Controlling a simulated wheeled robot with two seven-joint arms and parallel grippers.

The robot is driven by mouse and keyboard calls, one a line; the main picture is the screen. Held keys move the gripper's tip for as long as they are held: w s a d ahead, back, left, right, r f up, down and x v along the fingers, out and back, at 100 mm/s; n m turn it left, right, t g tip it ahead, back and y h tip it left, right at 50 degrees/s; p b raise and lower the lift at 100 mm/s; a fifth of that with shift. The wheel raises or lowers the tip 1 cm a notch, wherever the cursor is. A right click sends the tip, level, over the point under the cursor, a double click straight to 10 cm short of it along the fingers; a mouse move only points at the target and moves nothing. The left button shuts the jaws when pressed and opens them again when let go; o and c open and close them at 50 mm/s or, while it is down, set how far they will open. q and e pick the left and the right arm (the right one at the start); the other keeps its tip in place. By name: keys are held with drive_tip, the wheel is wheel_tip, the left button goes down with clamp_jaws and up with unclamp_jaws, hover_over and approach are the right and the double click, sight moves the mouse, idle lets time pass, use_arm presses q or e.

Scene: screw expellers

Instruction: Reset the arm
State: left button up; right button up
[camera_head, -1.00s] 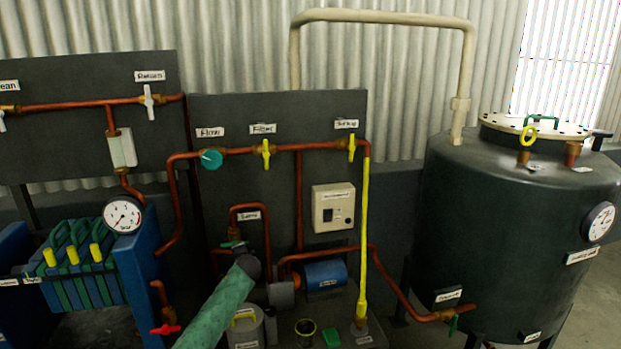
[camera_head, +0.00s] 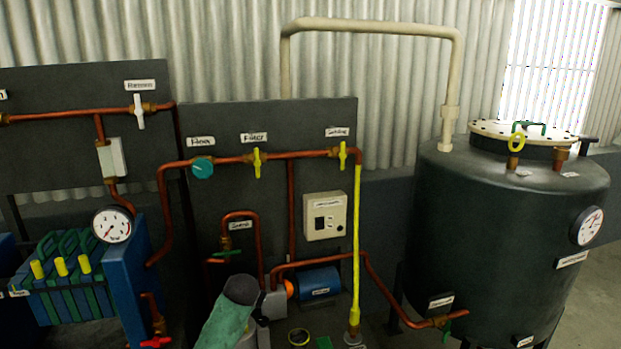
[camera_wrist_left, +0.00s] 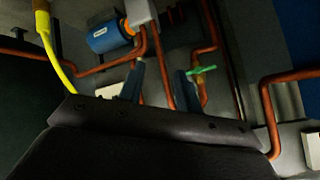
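My left gripper (camera_wrist_left: 160,84) shows in the left wrist view. Its two dark bluish fingers stand apart with nothing visible held between them. Behind them are copper pipes (camera_wrist_left: 158,65) and a green valve handle (camera_wrist_left: 201,70). In the head view a green, tube-like length (camera_head: 226,322) with a dark end rises from the bottom edge in front of the pump stand. I cannot tell for sure whether it is part of my arm. No gripper fingers show in the head view, and my right gripper is out of sight.
A blue motor (camera_head: 318,283) sits low on the stand, with a yellow pipe (camera_head: 356,240) to its right. A large dark tank (camera_head: 500,235) stands at the right. The blue filter press (camera_head: 125,290), with a gauge (camera_head: 112,224) above it, is at the left. Copper pipes fill the middle.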

use_arm(q)
drive_tip(key=s+d+f+g+h, duration=0.1)
drive_tip(key=s+f+g, duration=0.1)
drive_tip(key=s+f, duration=0.8)
drive_tip(key=s+d+f+n+g+h, duration=0.1)
drive_tip(key=s+f+g, duration=0.2)
drive_tip(key=s+f, duration=0.8)
drive_tip(key=s+d+f+n+g, duration=0.1)
drive_tip(key=s+f, duration=0.9)
drive_tip(key=s, duration=2.2)
drive_tip(key=shift+s+f+g+h, duration=0.35)
drive_tip(key=shift+g+h, duration=0.05)
drive_tip(key=shift+g, duration=0.7)
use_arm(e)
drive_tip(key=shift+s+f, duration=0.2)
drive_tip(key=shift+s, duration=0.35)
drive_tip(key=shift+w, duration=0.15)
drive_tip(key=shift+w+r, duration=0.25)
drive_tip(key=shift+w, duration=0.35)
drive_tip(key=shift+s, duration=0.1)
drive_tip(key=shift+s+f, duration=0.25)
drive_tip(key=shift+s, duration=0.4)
